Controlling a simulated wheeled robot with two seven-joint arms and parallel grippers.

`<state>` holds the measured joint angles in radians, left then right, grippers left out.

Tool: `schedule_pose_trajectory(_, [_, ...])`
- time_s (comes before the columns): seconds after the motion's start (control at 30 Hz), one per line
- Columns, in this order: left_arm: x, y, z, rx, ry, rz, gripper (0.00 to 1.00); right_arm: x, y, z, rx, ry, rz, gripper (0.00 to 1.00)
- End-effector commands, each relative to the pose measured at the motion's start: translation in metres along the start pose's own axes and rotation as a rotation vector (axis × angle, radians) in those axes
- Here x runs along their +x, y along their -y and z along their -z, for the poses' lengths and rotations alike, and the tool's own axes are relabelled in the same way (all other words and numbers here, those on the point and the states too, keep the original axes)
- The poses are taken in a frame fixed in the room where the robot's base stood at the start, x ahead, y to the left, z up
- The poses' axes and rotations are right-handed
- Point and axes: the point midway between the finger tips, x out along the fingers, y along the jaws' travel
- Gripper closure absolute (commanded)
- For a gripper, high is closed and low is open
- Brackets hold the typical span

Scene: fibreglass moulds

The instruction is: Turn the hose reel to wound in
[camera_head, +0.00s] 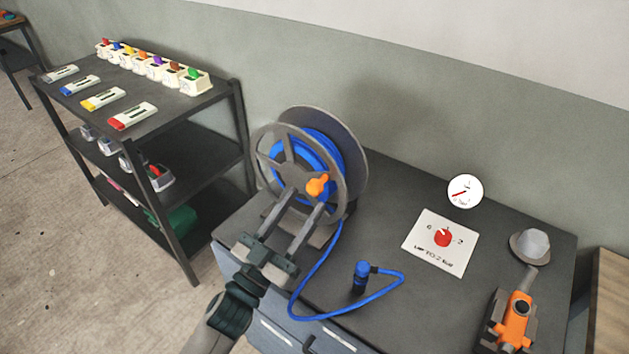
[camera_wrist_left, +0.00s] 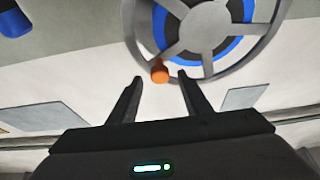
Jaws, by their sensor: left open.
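The hose reel (camera_head: 350,150) stands on the dark bench, a grey spoked wheel with blue hose (camera_head: 325,150) wound on it. It also fills the top of the left wrist view (camera_wrist_left: 207,22). An orange crank knob (camera_head: 317,185) sits low on the wheel's near face. My left gripper (camera_head: 306,199) is open, its fingers pointing at the knob. In the left wrist view the knob (camera_wrist_left: 159,72) appears between the two fingertips; whether they touch it I cannot tell. A length of hose runs off to a blue nozzle (camera_head: 361,277) on the bench. My right gripper is out of view.
An orange tool (camera_head: 517,315) and a grey domed piece (camera_head: 530,246) are at the right. A shelf rack (camera_head: 200,118) stands at the left.

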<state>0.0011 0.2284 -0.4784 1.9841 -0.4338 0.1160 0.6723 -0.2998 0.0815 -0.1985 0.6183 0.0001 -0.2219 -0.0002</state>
Motion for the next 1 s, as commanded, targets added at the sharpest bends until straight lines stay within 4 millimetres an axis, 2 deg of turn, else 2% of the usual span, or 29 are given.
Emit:
schedule_pose_trajectory(0.03, [0.011, 0.000, 0.003, 0.001, -0.002, 0.000, 0.56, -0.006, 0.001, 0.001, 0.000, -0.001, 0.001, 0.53])
schedule_pose_trajectory(0.1, [0.022, 0.000, 0.003, 0.000, -0.001, 0.000, 0.56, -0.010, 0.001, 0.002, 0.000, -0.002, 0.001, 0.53])
schedule_pose_trajectory(0.3, [0.044, 0.000, 0.001, 0.000, 0.000, 0.000, 0.56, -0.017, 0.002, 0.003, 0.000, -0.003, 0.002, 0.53])
schedule_pose_trajectory(0.5, [0.052, 0.000, 0.000, 0.000, 0.000, 0.000, 0.56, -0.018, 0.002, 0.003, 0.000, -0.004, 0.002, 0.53])
schedule_pose_trajectory(0.77, [0.052, 0.000, 0.000, 0.000, 0.000, 0.000, 0.56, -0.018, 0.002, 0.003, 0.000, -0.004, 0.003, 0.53])
schedule_pose_trajectory(0.93, [0.052, 0.000, 0.000, 0.000, 0.000, 0.000, 0.94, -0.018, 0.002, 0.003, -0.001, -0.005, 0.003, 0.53])
schedule_pose_trajectory(0.97, [0.052, 0.000, 0.000, 0.000, 0.000, 0.000, 1.00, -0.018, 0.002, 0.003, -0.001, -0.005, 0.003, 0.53])
schedule_pose_trajectory(1.0, [0.052, 0.000, 0.000, 0.000, 0.000, 0.000, 1.00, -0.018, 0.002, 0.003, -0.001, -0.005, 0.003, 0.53])
